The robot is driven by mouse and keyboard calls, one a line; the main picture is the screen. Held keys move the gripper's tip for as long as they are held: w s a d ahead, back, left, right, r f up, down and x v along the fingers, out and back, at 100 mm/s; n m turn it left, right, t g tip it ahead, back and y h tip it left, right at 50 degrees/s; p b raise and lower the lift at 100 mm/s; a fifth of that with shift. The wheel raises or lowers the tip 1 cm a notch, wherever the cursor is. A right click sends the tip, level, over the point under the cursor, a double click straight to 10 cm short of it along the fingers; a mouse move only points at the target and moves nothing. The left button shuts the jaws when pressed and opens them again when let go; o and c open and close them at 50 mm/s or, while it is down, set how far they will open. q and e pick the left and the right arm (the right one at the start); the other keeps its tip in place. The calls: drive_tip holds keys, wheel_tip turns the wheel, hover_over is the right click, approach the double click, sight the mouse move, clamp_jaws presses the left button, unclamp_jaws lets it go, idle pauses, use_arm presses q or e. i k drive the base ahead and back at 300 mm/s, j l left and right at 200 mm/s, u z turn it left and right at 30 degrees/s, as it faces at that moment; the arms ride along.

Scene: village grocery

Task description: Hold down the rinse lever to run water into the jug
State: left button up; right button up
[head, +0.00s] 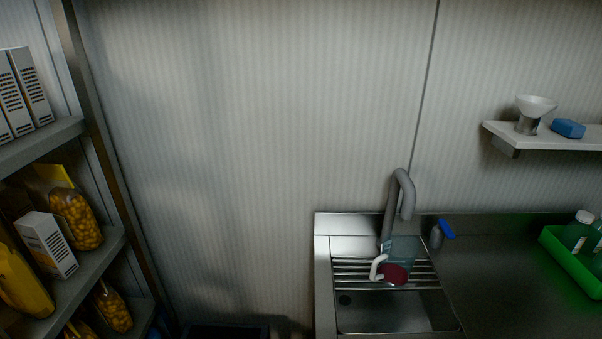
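The jug (403,248) looks translucent blue-green and sits on the slatted rack (345,271) at the back of the sink, below the grey curved tap (388,215). A white curved handle (377,265) and a dark red rounded part (396,274) show at its front; I cannot tell whether they belong to the jug. A blue lever (446,229) tops a short grey post (436,239) right of the tap, apart from the jug. I cannot see any water running. Neither of my grippers is in view.
The steel sink basin (390,312) is in front of the rack. A green crate (572,264) with bottles stands on the counter at right. A wall shelf (548,136) holds a white funnel-like item (534,108) and a blue block (568,128). Stocked shelving (85,267) stands at left.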

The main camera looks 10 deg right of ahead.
sight(446, 230)
drive_tip(key=z, duration=0.45)
drive_tip(key=l+z, duration=0.1)
drive_tip(key=z, duration=0.4)
drive_tip(key=l+z, duration=0.1)
drive_tip(key=z, duration=0.35)
drive_tip(key=l+z, duration=0.1)
drive_tip(key=z, duration=0.35)
